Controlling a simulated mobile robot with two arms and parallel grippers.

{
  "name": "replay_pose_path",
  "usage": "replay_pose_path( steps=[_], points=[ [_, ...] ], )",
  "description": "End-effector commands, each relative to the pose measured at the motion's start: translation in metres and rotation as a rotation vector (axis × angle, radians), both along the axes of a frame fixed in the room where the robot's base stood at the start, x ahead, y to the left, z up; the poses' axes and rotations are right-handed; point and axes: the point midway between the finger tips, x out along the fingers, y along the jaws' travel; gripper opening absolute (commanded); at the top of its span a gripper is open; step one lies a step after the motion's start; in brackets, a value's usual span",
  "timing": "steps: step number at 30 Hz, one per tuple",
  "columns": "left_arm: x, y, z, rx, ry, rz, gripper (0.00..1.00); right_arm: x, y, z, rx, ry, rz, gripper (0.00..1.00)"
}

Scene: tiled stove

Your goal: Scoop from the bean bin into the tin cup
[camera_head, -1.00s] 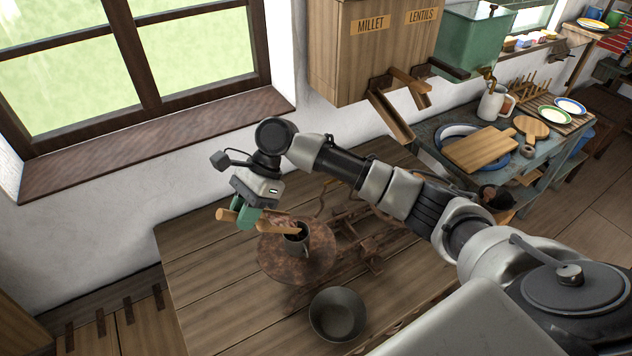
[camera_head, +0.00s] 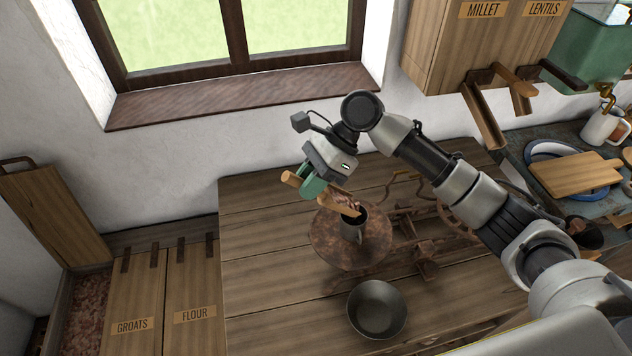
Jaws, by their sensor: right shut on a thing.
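My right gripper (camera_head: 312,187) is shut on a wooden scoop (camera_head: 330,198), between its handle end and its bowl. The scoop slopes down to the right, and its tip is at the mouth of the tin cup (camera_head: 351,231). Reddish-brown bits seem to lie in the scoop. The grey cup stands upright on a round rusty plate (camera_head: 325,250); what is inside it is too small to tell. An open bin (camera_head: 84,312) at the far left holds reddish beans, with its wooden lid (camera_head: 55,212) raised against the wall. My left gripper is not in view.
A dark empty bowl (camera_head: 377,309) stands on the wooden table (camera_head: 265,290) in front of the plate. A rusty scale frame (camera_head: 425,240) lies right of the plate. Closed bins marked groats (camera_head: 132,326) and flour (camera_head: 195,314) stand left. A millet and lentils dispenser (camera_head: 445,50) hangs above right.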

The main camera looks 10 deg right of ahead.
Motion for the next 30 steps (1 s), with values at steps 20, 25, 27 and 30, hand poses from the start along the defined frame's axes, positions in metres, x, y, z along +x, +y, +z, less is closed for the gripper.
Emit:
replay_pose_path(
  steps=[20,25,27,30],
  points=[
    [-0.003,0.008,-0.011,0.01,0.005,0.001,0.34,0.001,-0.018,0.014,0.17,0.004,0.0,0.0],
    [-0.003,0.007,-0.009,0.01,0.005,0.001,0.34,0.001,-0.021,0.015,0.196,0.004,0.0,0.0],
    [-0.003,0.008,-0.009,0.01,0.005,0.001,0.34,0.001,-0.021,0.015,0.2,0.004,0.0,0.0],
    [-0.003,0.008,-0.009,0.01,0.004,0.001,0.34,0.001,-0.022,0.015,0.202,0.004,0.001,0.0]
  ],
)
